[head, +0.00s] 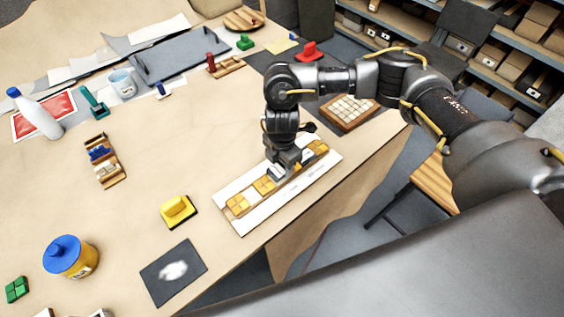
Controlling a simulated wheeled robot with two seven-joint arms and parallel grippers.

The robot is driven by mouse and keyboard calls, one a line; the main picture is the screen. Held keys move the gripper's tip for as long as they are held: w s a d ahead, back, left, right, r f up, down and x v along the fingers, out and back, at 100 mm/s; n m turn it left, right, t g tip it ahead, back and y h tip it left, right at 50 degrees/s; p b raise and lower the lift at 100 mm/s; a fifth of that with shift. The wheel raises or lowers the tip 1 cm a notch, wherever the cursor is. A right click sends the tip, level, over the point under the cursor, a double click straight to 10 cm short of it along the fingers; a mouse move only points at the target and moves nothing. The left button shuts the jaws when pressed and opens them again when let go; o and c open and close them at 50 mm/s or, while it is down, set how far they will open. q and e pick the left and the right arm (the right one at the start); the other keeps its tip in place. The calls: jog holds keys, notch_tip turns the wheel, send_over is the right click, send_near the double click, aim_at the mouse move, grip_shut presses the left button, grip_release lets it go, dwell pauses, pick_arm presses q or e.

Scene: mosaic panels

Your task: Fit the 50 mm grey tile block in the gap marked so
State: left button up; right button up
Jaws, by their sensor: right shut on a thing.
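A long white panel (232,222) lies near the table's front edge, with a row of yellow tile blocks (264,185) along it. My right gripper (280,169) points down over the middle of this row, between the yellow blocks. It is shut on a small light grey piece (276,173), which looks like the grey tile block. The gripper and its wrist hide most of the piece and the panel under it. I cannot tell whether the piece touches the panel. No gap marking is readable. My left gripper is not in view.
A yellow handled block (177,210) and a dark mat with a white patch (174,271) lie left of the panel. A tray of pale tiles (349,112) lies behind it. A blue-lidded jar (70,257) stands front left. The table's middle is mostly clear.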

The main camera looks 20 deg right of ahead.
aim_at(282, 168)
jog(key=shift+f+b, duration=0.75)
jog(key=shift+f, duration=0.45)
jog(key=o, duration=1.1)
jog(key=shift+r, duration=0.15)
notch_tip(282, 168, up, 11)
jog(key=shift+f+b, duration=0.15)
jog(key=shift+b, duration=0.55)
jog(key=shift+a+f, duration=0.1)
